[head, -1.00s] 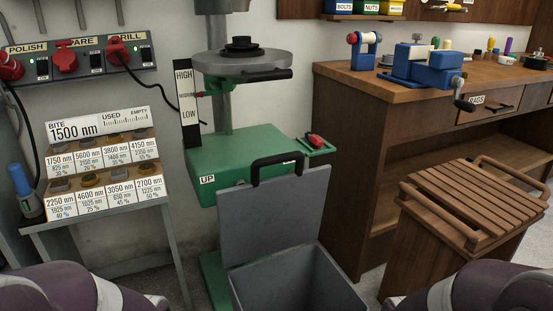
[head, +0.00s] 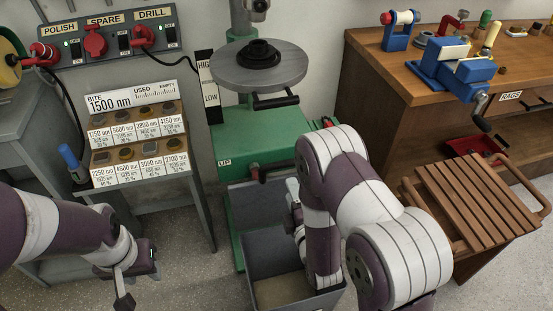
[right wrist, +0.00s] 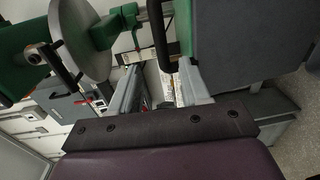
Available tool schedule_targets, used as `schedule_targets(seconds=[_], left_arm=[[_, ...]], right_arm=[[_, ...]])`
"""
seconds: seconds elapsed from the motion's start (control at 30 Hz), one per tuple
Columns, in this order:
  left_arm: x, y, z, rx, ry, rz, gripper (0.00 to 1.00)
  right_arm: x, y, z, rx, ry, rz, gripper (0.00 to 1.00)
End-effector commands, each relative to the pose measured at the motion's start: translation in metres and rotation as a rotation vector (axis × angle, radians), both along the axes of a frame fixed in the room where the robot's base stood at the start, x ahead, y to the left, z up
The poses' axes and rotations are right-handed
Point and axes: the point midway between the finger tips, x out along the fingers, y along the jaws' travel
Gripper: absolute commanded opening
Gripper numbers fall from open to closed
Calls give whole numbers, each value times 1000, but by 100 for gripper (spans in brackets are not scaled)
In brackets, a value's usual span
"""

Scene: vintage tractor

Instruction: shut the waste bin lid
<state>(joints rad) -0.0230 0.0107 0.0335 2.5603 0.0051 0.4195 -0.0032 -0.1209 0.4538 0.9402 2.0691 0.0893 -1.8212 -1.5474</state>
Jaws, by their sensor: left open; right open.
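The waste bin (head: 252,262) is a grey box on the floor in the head view, its inside showing. Its grey lid (head: 243,208) stands raised at the back, partly hidden by my right arm. The lid's dark handle is at its top edge; in the right wrist view the black handle (right wrist: 160,35) lies near and between the fingertips, beside the grey lid panel (right wrist: 240,40). My right gripper (right wrist: 160,72) is open; I cannot tell whether it touches the handle. My left gripper (head: 123,292) is open and empty, low at the left, away from the bin.
The green drill press (head: 262,135) stands directly behind the lid, its round table above. A stand of labelled compartments (head: 138,140) is at the left. A wooden slatted stool (head: 470,205) and the workbench (head: 385,120) are at the right. Floor is clear left of the bin.

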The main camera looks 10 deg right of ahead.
Motion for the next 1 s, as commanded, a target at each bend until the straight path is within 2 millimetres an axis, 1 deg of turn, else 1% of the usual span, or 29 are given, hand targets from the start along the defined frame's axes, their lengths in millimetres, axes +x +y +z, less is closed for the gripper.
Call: schedule_targets(seconds=[0.2, 0.3, 0.4, 0.5, 0.57, 0.8, 0.83, 0.87, 0.9, 0.93, 0.97, 1.0], left_arm=[[0, 0, 0, 0, -1, 0, 43], [0, 0, -1, 0, -1, 0, 43], [0, 0, -1, 0, -1, 0, 43], [0, 0, -1, 0, 0, 0, 43], [0, 0, -1, 0, 0, 0, 43], [0, 0, -1, 0, -1, 0, 43], [0, 0, -1, 0, -1, 0, 43], [0, 0, -1, 0, -1, 0, 43], [0, 0, -1, 0, -1, 0, 43], [0, 0, -1, 0, -1, 0, 43], [0, 0, -1, 0, -1, 0, 43], [0, 0, -1, 0, -1, 0, 43]], right_arm=[[56, 2, -4, 3, -1, 0, 46], [79, 2, -5, 4, -1, 0, 46], [96, 3, -7, 4, 1, -1, 46], [106, 3, -8, 4, 2, -1, 46], [109, 3, -8, 4, 2, 0, 46], [111, 4, -8, 5, 3, 0, 46], [110, 4, -8, 5, 3, 0, 40], [110, 4, -8, 5, 3, 0, 30], [110, 4, -8, 5, 3, 0, 17], [110, 4, -8, 5, 3, 0, 7], [110, 4, -8, 5, 3, 0, 0], [110, 4, -8, 5, 3, 0, 0]])
